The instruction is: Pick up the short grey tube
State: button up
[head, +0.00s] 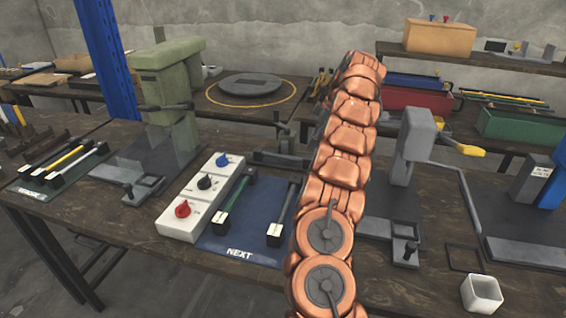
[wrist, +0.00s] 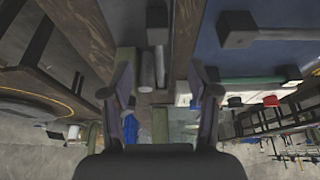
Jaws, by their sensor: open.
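A grey tube (head: 286,207) lies on the blue mat (head: 240,243) marked NEXT, right of a green tube (head: 237,200). Its near end sits at a white-faced dark block (head: 275,234); my copper arm passes close on its right. The wrist view shows a grey rod (wrist: 285,33) with a dark block on a blue surface at the upper right. A grey cylinder (wrist: 147,70) appears between the fingers there; I cannot tell whether it is a tube or part of a fixture.
A white control box (head: 200,197) with three knobs stands left of the mat. A green press (head: 170,95) is behind it, and a grey press (head: 412,150) stands right of my arm. A white square cup (head: 482,293) is at the front right.

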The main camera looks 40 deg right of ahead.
aim_at(307, 157)
jog(key=shift+s+d+p+x, duration=0.1)
jog(key=shift+p+x, duration=0.05)
jog(key=shift+x, duration=1.2)
jog(key=shift+s+d+p+x, duration=0.1)
jog(key=shift+d+p+x, duration=0.05)
jog(key=shift+x, duration=1.15)
jog(key=shift+s+d+p+x, duration=0.1)
jog(key=shift+p+x, duration=0.05)
jog(key=shift+x, duration=1.2)
jog(key=shift+f, duration=0.2)
jog(key=shift+c, duration=0.2)
grip_shut()
